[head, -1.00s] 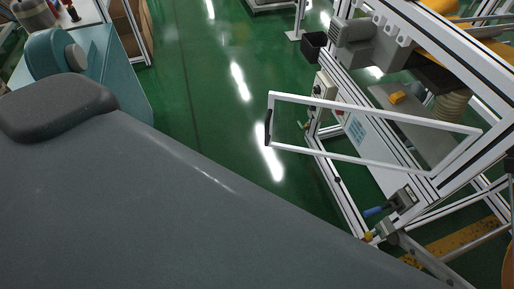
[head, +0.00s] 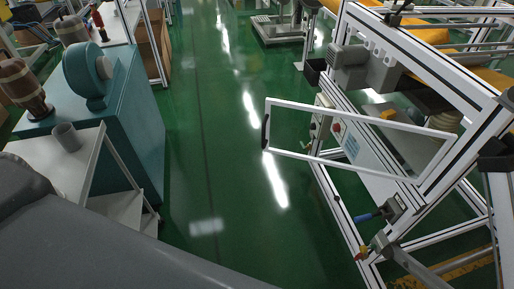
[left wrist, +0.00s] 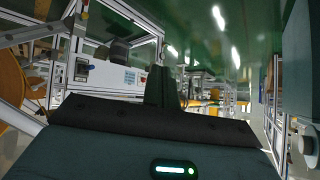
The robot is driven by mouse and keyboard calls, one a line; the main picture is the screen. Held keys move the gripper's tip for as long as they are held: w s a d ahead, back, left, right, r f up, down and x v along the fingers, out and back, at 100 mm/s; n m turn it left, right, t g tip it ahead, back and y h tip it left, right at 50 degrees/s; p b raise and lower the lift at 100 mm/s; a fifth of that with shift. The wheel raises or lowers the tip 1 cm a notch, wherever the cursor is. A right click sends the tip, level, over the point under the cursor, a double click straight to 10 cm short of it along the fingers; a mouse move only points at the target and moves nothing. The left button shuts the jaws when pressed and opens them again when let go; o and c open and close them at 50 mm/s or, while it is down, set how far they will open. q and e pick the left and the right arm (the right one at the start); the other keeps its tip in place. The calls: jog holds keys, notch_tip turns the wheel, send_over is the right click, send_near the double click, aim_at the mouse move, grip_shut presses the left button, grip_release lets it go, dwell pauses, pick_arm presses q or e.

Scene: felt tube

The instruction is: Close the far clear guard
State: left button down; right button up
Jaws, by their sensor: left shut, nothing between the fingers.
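A clear guard in a white frame (head: 340,114) stands swung open from the aluminium machine frame (head: 415,42) at the right of the head view. Its free end, with a black handle (head: 265,131), points left over the green floor. Its other end meets the machine frame at the right. My left gripper (left wrist: 160,88) shows in the left wrist view as dark fingers, shut and empty. It is apart from the guard's handle. I cannot pick out the guard surely in the wrist view. My right gripper is in neither view.
A teal machine (head: 120,110) and a grey trolley (head: 60,165) with a cup stand at the left. A green floor aisle (head: 215,150) lies clear between them and the machine frame. A blue-handled clamp (head: 372,215) is low on the frame.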

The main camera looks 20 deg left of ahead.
pick_arm(q)
jog(key=w+d+r+m+t+b, duration=0.1)
jog(key=w+r+m+t, duration=0.3)
jog(key=w+r+m, duration=0.4)
jog(key=w+d+r+m+t+h+b, duration=0.1)
jog(key=w+r+m+t, duration=0.3)
jog(key=w, duration=1.4)
notch_tip(320, 180, up, 4)
jog(key=m, duration=0.4)
jog(key=shift+d, duration=0.3)
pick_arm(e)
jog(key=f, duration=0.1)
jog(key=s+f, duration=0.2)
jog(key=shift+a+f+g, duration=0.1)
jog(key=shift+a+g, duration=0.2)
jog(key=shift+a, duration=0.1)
pick_arm(q)
jog(key=shift+w+d+r, duration=0.1)
jog(key=shift+w, duration=0.05)
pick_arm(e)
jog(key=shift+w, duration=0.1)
